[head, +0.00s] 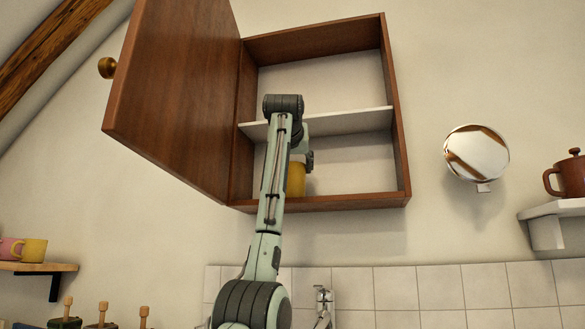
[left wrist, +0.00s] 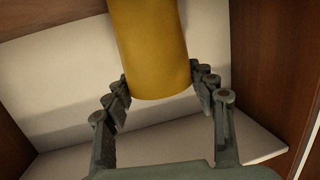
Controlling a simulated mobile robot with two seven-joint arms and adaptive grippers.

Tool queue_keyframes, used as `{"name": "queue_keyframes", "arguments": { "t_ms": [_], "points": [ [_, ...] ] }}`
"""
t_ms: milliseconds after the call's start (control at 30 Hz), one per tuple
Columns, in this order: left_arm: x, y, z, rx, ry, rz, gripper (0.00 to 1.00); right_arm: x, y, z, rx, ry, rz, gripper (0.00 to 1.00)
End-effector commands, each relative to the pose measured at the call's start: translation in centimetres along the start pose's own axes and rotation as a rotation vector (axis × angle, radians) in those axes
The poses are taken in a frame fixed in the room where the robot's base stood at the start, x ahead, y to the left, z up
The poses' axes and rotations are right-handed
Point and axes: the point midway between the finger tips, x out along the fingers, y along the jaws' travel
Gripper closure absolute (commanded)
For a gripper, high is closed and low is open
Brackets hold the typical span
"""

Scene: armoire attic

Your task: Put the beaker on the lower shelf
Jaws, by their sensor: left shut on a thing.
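The yellow beaker (head: 296,179) is in the lower compartment of the open wall cabinet, below the white middle shelf (head: 350,121). It looks upright, near the cabinet's bottom board (head: 345,201). I cannot tell whether its base touches the board. My left gripper (head: 308,161) reaches into the cabinet and is shut on the beaker, partly hidden by my arm. In the left wrist view the beaker (left wrist: 150,40) is between the two fingers (left wrist: 160,85), one on each side. My right gripper is not in view.
The cabinet door (head: 175,90) stands open on the left. The lower compartment is clear right of the beaker. A round mirror (head: 476,153) and a shelf with a brown teapot (head: 570,177) are at right. Mugs (head: 32,250) sit on a shelf at lower left.

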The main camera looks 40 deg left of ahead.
Motion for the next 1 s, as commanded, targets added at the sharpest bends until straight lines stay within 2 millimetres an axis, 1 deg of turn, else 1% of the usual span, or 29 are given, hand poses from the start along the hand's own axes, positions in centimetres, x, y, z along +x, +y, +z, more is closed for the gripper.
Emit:
{"name": "queue_keyframes", "arguments": {
  "t_ms": [233,267,400,667,800,867,900,967,1000],
  "points": [
    [0.1,0.0,0.4,0.001,0.000,0.000,0.78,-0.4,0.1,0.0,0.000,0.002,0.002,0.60],
    [0.1,0.0,0.3,0.001,-0.001,0.000,0.41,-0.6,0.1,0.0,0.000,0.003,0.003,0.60],
    [0.1,0.0,0.3,0.001,-0.001,0.000,0.24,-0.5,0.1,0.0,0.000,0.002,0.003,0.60],
    [0.1,0.0,0.3,0.001,-0.001,0.000,0.23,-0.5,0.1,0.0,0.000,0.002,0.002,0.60],
    [0.0,0.0,-0.2,0.001,0.000,0.000,0.23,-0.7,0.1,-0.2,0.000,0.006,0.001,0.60],
    [-0.8,0.1,0.1,0.000,0.002,0.001,0.23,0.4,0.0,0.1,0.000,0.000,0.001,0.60],
    [-1.5,0.1,0.0,0.000,0.004,0.002,0.23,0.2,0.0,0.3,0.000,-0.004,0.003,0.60],
    [-2.6,0.1,0.1,0.001,0.004,0.002,0.23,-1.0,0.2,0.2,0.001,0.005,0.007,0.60],
    [-3.5,0.1,0.1,0.001,0.004,0.002,0.23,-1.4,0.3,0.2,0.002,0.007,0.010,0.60]
  ]
}}
